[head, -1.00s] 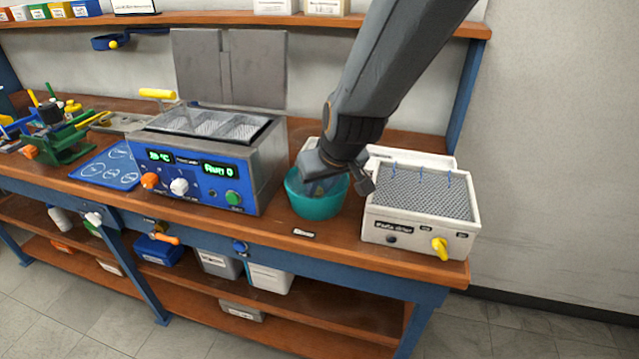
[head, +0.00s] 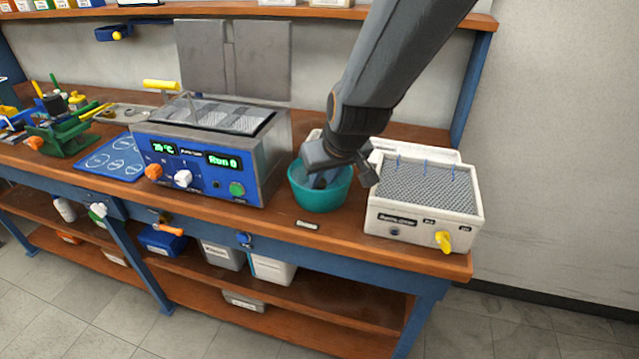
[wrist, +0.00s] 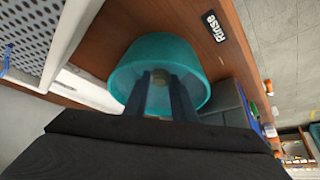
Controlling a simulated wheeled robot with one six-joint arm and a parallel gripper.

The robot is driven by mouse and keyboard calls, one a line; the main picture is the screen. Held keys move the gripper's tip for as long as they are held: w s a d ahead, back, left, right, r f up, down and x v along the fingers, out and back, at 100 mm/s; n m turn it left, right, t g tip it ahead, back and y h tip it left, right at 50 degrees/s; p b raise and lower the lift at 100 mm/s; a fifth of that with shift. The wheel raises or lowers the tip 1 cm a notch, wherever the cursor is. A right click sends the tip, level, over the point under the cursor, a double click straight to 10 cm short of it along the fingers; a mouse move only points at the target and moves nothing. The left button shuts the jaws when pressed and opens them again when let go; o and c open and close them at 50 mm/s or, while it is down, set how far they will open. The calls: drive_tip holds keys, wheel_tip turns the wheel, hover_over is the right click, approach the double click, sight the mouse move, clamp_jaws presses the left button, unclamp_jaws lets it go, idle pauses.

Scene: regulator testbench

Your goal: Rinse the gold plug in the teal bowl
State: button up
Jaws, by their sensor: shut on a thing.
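The teal bowl (head: 322,197) stands on the wooden bench between the blue-fronted bath and the white drying unit. It also shows in the wrist view (wrist: 190,58), beside a label reading "Rinse". My gripper (head: 318,182) points down into the bowl, with its fingertips inside the rim. In the wrist view, the two dark fingers (wrist: 160,88) are shut on a small dull tan-gold piece (wrist: 159,97), which I take for the gold plug. The plug is mostly hidden by the fingers, and in the head view it cannot be seen.
The blue-fronted bath (head: 195,165) with knobs and a "Run 0" display stands close left of the bowl. The white drying unit (head: 420,228) with a mesh top and yellow knob stands close right. A blue mat (head: 112,160) lies farther left.

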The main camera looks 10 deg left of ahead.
drive_tip(key=shift+r, duration=0.2)
drive_tip(key=shift+f+b, duration=0.35)
drive_tip(key=shift+f, duration=0.1)
idle(1.5)
idle(0.5)
wheel_tip(320, 180, up, 8)
drive_tip(key=p, duration=0.5)
drive_tip(key=shift+f, duration=0.2)
idle(0.9)
drive_tip(key=shift+r+p, duration=1.6)
drive_tip(key=shift+r, duration=0.35)
